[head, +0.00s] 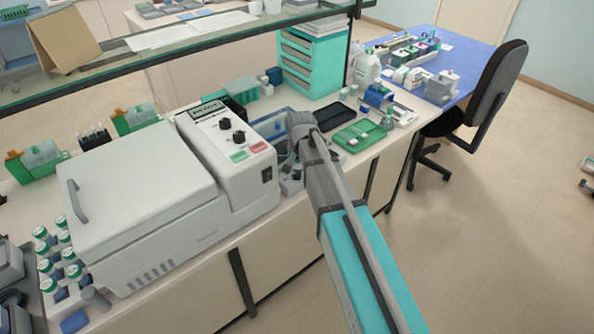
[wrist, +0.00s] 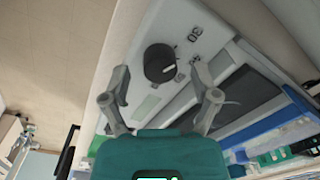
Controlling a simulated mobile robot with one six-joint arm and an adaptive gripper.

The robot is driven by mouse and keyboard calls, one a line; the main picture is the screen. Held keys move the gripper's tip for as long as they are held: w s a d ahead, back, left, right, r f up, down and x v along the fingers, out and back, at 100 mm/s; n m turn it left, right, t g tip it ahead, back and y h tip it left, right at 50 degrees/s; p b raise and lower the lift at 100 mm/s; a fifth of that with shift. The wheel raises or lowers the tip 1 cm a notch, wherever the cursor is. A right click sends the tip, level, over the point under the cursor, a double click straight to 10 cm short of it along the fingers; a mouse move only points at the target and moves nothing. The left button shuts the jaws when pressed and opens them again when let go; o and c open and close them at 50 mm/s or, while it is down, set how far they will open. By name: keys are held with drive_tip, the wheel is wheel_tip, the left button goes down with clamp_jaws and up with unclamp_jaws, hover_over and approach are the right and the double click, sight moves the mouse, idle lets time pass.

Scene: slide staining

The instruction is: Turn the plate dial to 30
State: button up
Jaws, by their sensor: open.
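In the wrist view, a round black dial (wrist: 158,63) with a pale pointer mark sits on a light panel. A "30" mark (wrist: 195,33) is printed to its upper right, and other marks at its right are partly hidden or hard to read. My gripper (wrist: 160,75) is open, its two grey fingers apart on either side of the dial. I cannot tell whether they touch it. In the head view, my gripper is mostly hidden by my own arm. A white machine there has an upper black knob (head: 225,124) and a lower black knob (head: 239,137).
The white machine (head: 138,205) with a lid fills the left of the bench. A red button (head: 239,156) and a green button (head: 258,147) are on its panel. A green tray (head: 360,136) and black tray (head: 335,116) lie right of my arm.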

sight(299, 173)
drive_tip(key=shift+r+p, duration=6.25)
drive_tip(key=shift+r, duration=0.4)
drive_tip(key=s+d+f+n+b, duration=0.2)
drive_tip(key=s+d+f+b, duration=0.1)
drive_tip(key=s+d, duration=0.3)
drive_tip(key=s+d+f+n+b, duration=0.2)
drive_tip(key=s+d, duration=0.5)
drive_tip(key=s, duration=0.4)
drive_tip(key=shift+d+f+h+b, duration=0.25)
drive_tip(key=shift+f+h+b, duration=0.05)
drive_tip(key=shift+f+b, duration=0.65)
